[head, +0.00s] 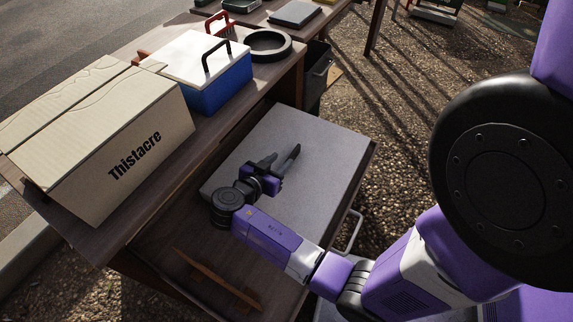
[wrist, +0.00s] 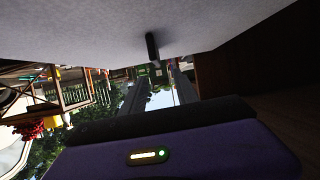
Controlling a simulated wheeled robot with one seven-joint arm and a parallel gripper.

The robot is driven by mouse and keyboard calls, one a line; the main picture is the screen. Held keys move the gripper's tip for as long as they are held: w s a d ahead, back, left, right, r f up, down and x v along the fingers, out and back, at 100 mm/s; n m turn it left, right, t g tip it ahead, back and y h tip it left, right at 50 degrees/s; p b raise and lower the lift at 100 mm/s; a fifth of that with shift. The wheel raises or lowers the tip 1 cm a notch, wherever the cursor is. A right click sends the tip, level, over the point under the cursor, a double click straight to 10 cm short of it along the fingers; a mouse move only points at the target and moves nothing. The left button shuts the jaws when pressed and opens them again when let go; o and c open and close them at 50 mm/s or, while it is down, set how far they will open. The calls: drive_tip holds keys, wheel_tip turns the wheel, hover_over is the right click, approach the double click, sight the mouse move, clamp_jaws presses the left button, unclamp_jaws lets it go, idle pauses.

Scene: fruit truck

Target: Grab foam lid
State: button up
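A broad pale-grey slab, which I take as the foam lid (head: 325,150), lies flat in the pulled-out drawer or low tray beside the bench. In the wrist view its speckled face (wrist: 90,25) fills the top of the picture. A short dark bar, maybe its handle (wrist: 152,46), stands against that face; my fingers or arm may hide it in the head view. My gripper (head: 285,152) is low over the slab. Its fingers are apart and empty, and background shows between them in the wrist view (wrist: 160,73). I cannot tell whether they touch the slab.
A cardboard box (head: 135,150) stands on the wooden bench (head: 215,130) at left. Behind it are a blue cooler (head: 222,92) with a white top and a black ring-shaped tray (head: 266,46). A wooden piece (head: 215,277) lies in front of the slab. Gravel is open at right.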

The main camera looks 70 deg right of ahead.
sight(291, 156)
drive_tip(key=shift+s+d+f+m, duration=0.2)
drive_tip(key=shift+d+f, duration=0.1)
drive_tip(key=shift+d, duration=0.25)
drive_tip(key=shift+s+d+f+m, duration=0.15)
drive_tip(key=shift+d+f, duration=0.1)
drive_tip(key=shift+d, duration=0.25)
drive_tip(key=shift+a+f+x, duration=0.1)
drive_tip(key=shift+f+x, duration=0.05)
drive_tip(key=shift+x, duration=0.75)
drive_tip(key=shift+a+f+x, duration=0.1)
drive_tip(key=shift+f+x, duration=0.05)
drive_tip(key=shift+x, duration=0.75)
drive_tip(key=shift+f+x, duration=0.15)
drive_tip(key=shift+x, duration=0.7)
drive_tip(key=shift+s, duration=0.1)
drive_tip(key=shift+c, duration=0.5)
clamp_jaws()
